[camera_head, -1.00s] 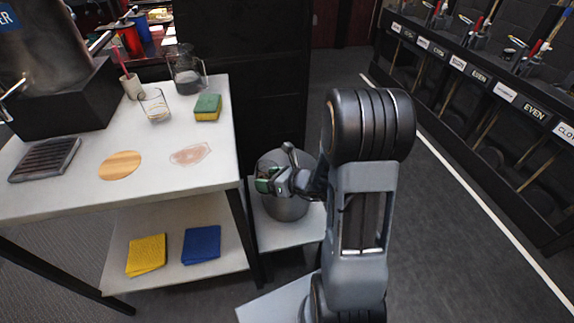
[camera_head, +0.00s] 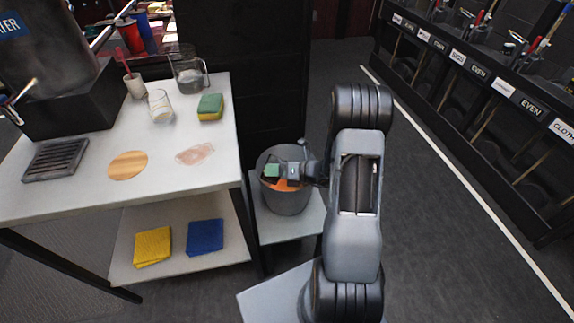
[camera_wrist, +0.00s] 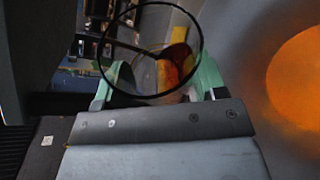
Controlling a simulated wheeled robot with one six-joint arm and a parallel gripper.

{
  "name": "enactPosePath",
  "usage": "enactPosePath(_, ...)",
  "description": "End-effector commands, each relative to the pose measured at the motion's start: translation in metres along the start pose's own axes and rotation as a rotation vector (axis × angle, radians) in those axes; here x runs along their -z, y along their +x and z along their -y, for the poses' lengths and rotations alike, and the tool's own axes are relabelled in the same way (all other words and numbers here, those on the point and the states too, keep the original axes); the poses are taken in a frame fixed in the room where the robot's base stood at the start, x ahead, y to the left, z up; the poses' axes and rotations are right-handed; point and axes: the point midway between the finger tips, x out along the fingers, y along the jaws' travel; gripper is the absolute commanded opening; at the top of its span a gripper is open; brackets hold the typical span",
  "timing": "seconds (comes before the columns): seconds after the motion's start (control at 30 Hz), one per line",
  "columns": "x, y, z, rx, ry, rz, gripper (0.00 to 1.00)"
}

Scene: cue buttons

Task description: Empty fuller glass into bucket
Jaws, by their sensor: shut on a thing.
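My gripper (camera_head: 272,171) is over the grey metal bucket (camera_head: 288,205), its green-padded fingers shut on a clear glass (camera_wrist: 150,48). In the wrist view the glass's round rim shows, with a small patch of orange-red at its lower part. Its exact tilt is hard to tell, and in the head view the gripper hides it. Orange liquid (camera_head: 287,186) lies in the bucket; it also shows at the right of the wrist view (camera_wrist: 300,80). A second clear glass (camera_head: 160,107) stands on the white table and looks nearly empty.
The white table (camera_head: 85,190) holds a glass jug (camera_head: 188,75), a green-yellow sponge (camera_head: 210,107), a wooden coaster (camera_head: 128,165), a dark grate (camera_head: 56,159) and a cup (camera_head: 135,86). Yellow (camera_head: 152,246) and blue cloths (camera_head: 205,236) lie on its lower shelf. The bucket stands on a low white stand (camera_head: 262,228).

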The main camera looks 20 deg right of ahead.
Motion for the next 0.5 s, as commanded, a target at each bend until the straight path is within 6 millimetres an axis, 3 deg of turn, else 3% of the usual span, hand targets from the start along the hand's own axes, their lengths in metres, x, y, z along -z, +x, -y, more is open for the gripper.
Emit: enactPosePath(0.5, 0.0012, 0.0005, 0.0028, -0.088, 0.211, 0.0, 0.35)
